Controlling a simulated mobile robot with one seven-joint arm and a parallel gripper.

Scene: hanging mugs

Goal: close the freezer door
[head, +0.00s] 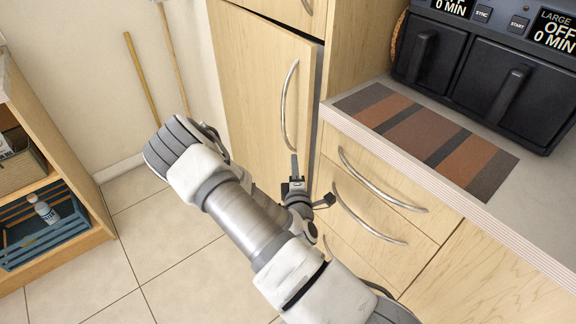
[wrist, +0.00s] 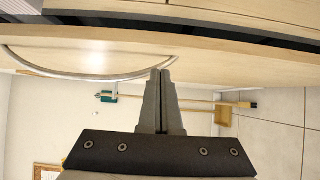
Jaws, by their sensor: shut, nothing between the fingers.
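The freezer door (head: 258,85) is a tall light-wood panel with a curved metal handle (head: 285,105). It looks slightly ajar, with a dark gap along its right edge. My gripper (head: 294,160) is shut and empty, its fingertips near the lower end of the handle. In the wrist view, my gripper (wrist: 160,73) has its fingertips close to the door (wrist: 215,68), beside one end of the handle (wrist: 95,78). I cannot tell whether they touch it. A dark gap runs along the door edge at the top of that view. My arm hides the door's lower part.
To the right, drawers (head: 375,190) with curved handles sit under a counter (head: 490,215) holding a striped mat (head: 425,135) and a black two-basket appliance (head: 490,75). A shelf (head: 85,235) stands at the left. Two sticks (head: 142,80) lean on the wall. Tiled floor between is clear.

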